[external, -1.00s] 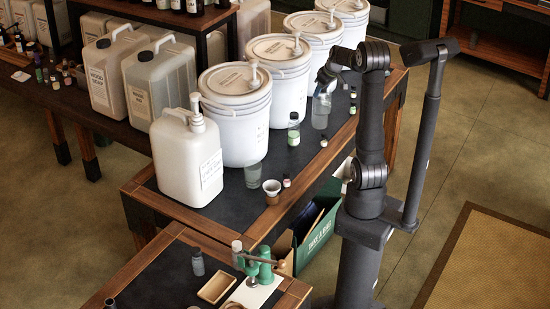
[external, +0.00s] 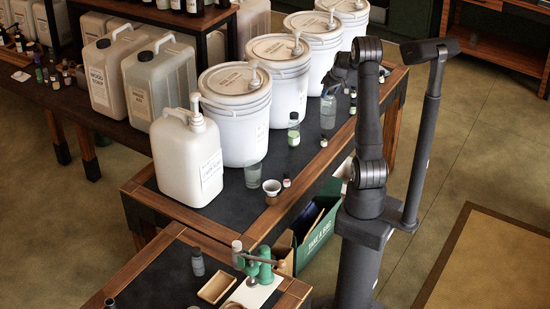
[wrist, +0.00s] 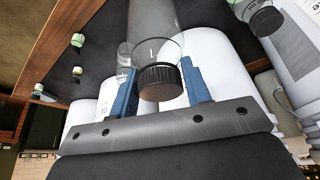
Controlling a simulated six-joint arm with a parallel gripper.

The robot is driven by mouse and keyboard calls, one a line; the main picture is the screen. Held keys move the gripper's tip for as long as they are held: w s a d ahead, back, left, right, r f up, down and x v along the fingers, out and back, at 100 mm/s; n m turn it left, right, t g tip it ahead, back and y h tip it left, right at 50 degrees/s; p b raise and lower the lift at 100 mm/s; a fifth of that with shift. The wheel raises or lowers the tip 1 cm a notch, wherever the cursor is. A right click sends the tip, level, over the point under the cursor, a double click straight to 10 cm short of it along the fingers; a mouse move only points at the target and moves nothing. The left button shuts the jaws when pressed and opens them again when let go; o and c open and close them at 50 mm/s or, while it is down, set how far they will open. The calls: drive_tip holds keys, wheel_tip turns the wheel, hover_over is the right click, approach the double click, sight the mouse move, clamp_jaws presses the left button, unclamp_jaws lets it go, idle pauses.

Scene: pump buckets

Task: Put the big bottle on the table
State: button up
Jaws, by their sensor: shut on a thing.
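The big bottle is a clear bottle with a dark ridged cap; it shows in the external view (external: 328,112) and, cap towards me, in the wrist view (wrist: 152,45). My gripper (wrist: 159,80) has its blue fingers on both sides of the bottle's cap end and is shut on it. In the external view my gripper (external: 331,86) is above the bottle, partly hidden by the arm. The bottle is upright over the black table top (external: 290,160), near its right edge. I cannot tell whether its base touches the table.
White pump buckets (external: 241,125) stand in a row close to the left of the bottle. A smaller green-labelled bottle (external: 293,130) and several small vials (external: 353,93) stand nearby.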

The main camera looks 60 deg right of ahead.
sight(320, 105)
drive_tip(key=shift+w+a+f, duration=0.15)
drive_tip(key=shift+w+f, duration=0.25)
drive_tip(key=shift+w, duration=0.2)
drive_tip(key=shift+w+a+f, duration=0.15)
drive_tip(key=shift+w+f, duration=0.25)
drive_tip(key=shift+w, duration=0.2)
drive_tip(key=shift+f, duration=2.05)
drive_tip(key=o, duration=1.2)
drive_tip(key=v, duration=1.2)
